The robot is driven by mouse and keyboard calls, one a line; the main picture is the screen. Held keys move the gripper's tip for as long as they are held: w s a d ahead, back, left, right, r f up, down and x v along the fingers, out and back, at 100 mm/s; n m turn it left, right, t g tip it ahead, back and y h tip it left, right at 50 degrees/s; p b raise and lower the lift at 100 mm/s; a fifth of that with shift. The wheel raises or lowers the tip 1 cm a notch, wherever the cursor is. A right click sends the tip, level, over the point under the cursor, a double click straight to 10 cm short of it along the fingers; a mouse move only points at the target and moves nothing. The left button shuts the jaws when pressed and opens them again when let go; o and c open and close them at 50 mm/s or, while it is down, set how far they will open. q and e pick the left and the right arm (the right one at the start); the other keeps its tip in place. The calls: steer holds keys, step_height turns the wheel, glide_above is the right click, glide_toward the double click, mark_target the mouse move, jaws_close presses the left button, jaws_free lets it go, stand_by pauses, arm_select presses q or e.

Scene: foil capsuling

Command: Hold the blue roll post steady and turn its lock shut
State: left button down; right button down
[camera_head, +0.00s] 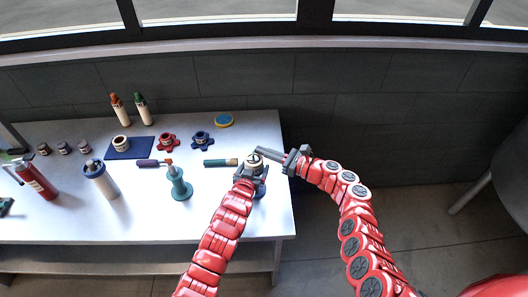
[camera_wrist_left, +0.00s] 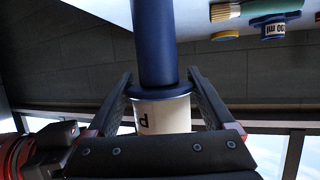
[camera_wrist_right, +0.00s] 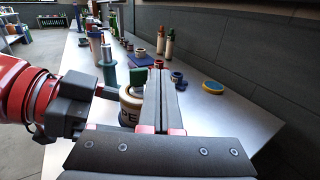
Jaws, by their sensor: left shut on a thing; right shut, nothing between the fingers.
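The blue roll post stands near the table's right end, its blue foot (camera_head: 261,190) partly behind my left arm. In the left wrist view the blue shaft (camera_wrist_left: 154,42) meets a cream lock collar (camera_wrist_left: 163,115) with a letter P. In the right wrist view the collar (camera_wrist_right: 131,103) shows the letters PE; the rest of the word is hidden. My left gripper (camera_head: 250,172) is shut on the post, one finger on each side by the collar. My right gripper (camera_head: 260,152) is shut and empty, its fingertips close beside the post's top; I cannot tell whether they touch.
A teal post (camera_head: 179,188), a green-handled brush (camera_head: 220,162) and a purple-handled tool (camera_head: 150,163) lie or stand left of the blue post.

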stand_by(0.4)
